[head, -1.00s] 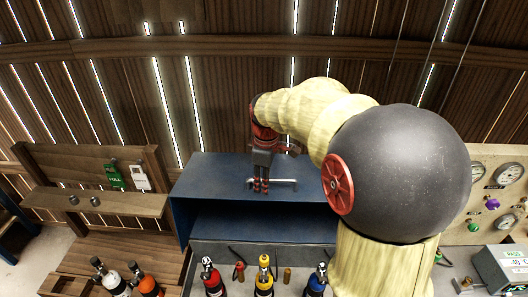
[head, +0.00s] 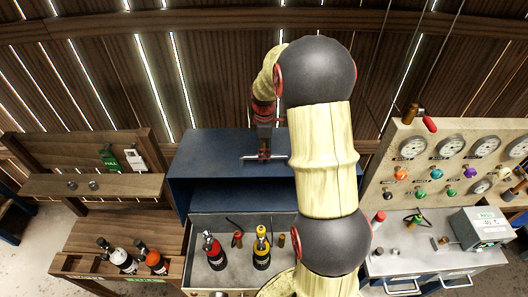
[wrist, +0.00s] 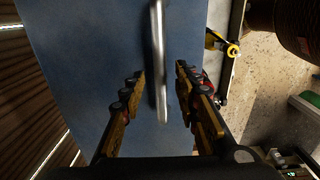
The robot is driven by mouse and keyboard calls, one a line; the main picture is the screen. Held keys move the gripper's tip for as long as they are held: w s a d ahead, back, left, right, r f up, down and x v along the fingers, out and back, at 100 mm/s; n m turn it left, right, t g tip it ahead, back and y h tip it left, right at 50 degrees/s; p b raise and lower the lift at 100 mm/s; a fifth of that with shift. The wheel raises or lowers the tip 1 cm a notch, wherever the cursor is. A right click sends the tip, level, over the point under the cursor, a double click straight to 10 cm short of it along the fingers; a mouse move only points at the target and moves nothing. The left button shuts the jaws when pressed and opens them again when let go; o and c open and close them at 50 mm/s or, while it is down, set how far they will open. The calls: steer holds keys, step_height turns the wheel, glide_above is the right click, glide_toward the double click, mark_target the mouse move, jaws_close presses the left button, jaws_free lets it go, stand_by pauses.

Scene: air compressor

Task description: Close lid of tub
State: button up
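The tub (head: 197,223) is a blue box with a grey inside that holds several bottles. Its blue lid (head: 215,150) stands raised at the back, its hollow side facing forward. A silver bar handle (head: 250,157) is on the lid's upward-facing panel. My gripper (head: 264,154) points down at the handle. In the wrist view my gripper (wrist: 162,82) is open, with one finger on each side of the handle (wrist: 158,50). Gaps show between the bar and both fingers. The lid panel (wrist: 80,40) fills much of that view. My arm hides the right part of the tub and lid.
A red-labelled bottle (head: 214,252) and a yellow bottle (head: 262,250) stand in the tub. A wooden rack (head: 90,232) is at left. A gauge panel (head: 445,165) and a metal bench (head: 400,250) with a meter (head: 483,228) are at right. A plank wall (head: 100,80) stands close behind.

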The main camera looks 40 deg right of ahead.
steer(key=shift+f, duration=0.4)
steer(key=shift+c, duration=0.2)
steer(key=c, duration=0.8)
